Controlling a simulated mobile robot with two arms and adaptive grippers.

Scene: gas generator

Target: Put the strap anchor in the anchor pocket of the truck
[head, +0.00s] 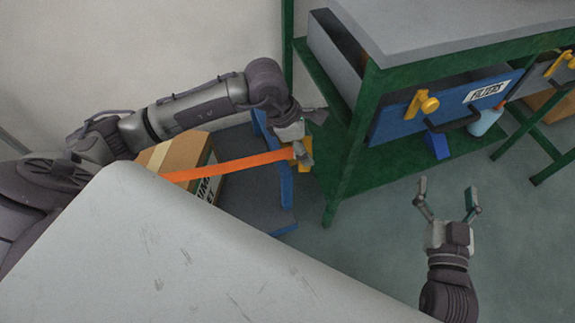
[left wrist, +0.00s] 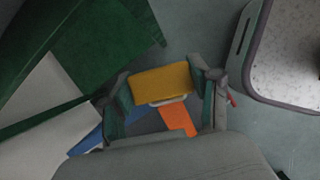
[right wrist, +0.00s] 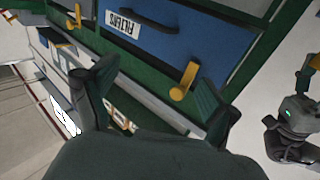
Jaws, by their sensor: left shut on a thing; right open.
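The strap anchor is a yellow block (left wrist: 162,81) with a metal loop and an orange strap (left wrist: 178,118), in the left wrist view. My left gripper (left wrist: 162,96) is shut on it, with one finger at each end. In the head view my left gripper (head: 303,154) is beside the truck's blue end frame, and the orange strap (head: 235,164) runs taut from it over the carton. The truck (head: 265,195) has a grey deck and blue rails. I cannot make out the anchor pocket. My right gripper (head: 446,200) is open and empty over the floor.
A carton (head: 180,152) sits on the truck. A green workbench (head: 345,160) stands close right of my left gripper, with a blue FILTERS drawer (head: 440,105) and yellow handle (head: 422,104). A pale tabletop (head: 170,250) fills the lower left. Floor around my right gripper is clear.

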